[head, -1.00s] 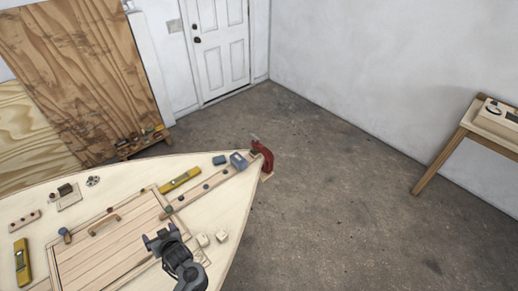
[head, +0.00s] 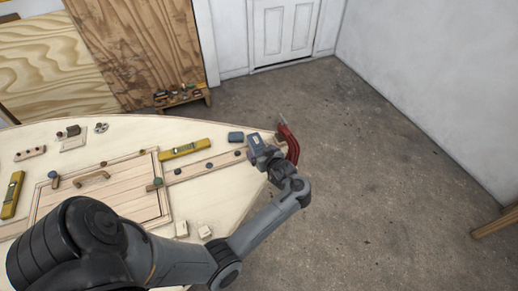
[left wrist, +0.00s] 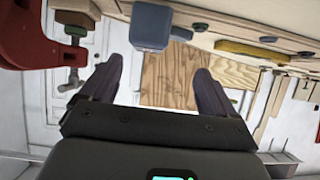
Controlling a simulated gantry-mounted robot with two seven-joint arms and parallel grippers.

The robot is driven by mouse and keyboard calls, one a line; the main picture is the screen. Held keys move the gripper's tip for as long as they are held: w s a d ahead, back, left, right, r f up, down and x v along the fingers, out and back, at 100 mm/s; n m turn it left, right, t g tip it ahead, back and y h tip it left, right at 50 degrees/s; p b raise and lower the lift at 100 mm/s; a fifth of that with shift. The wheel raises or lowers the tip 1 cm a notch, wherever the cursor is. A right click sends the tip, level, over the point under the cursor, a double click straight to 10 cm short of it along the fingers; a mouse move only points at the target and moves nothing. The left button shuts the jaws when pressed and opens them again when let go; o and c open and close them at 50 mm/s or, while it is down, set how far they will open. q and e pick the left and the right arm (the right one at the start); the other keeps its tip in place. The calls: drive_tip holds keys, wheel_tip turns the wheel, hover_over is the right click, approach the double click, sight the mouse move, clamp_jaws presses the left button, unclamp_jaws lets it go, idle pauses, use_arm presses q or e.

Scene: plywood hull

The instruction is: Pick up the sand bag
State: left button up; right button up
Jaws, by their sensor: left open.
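In the left wrist view the bag (left wrist: 150,25) is ahead of the fingers, toward the top of the picture. My left gripper (left wrist: 155,82) is open there, with nothing between its two dark fingers. Contact with the bag does not show. My right gripper is not in view.
A yellow level (head: 183,149), a slatted hatch (head: 115,192) and small pale blocks (head: 205,232) are on the deck. Open concrete floor (head: 370,200) lies right of the deck edge.

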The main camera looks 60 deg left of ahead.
sight(256, 140)
use_arm(q)
drive_tip(key=a, duration=0.1)
drive_tip(key=w+a+f, duration=0.1)
drive_tip(key=a+b, duration=0.1)
drive_tip(key=a, duration=0.1)
drive_tip(key=shift+w+f, duration=0.2)
drive_tip(key=shift+w, duration=0.2)
drive_tip(key=shift+a+f, duration=0.2)
drive_tip(key=shift+a, duration=0.05)
drive_tip(key=shift+w+a+f, duration=0.25)
drive_tip(key=shift+w+a, duration=0.05)
drive_tip(key=shift+a, duration=0.3)
drive_tip(key=shift+b+x, duration=0.65)
drive_tip(key=shift+x, duration=1.55)
drive_tip(key=shift+w, duration=0.2)
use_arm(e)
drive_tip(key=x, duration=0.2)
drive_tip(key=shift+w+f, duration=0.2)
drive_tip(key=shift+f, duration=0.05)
use_arm(q)
drive_tip(key=c, duration=1.4)
drive_tip(key=shift+r, duration=0.15)
drive_tip(key=shift+c, duration=0.6)
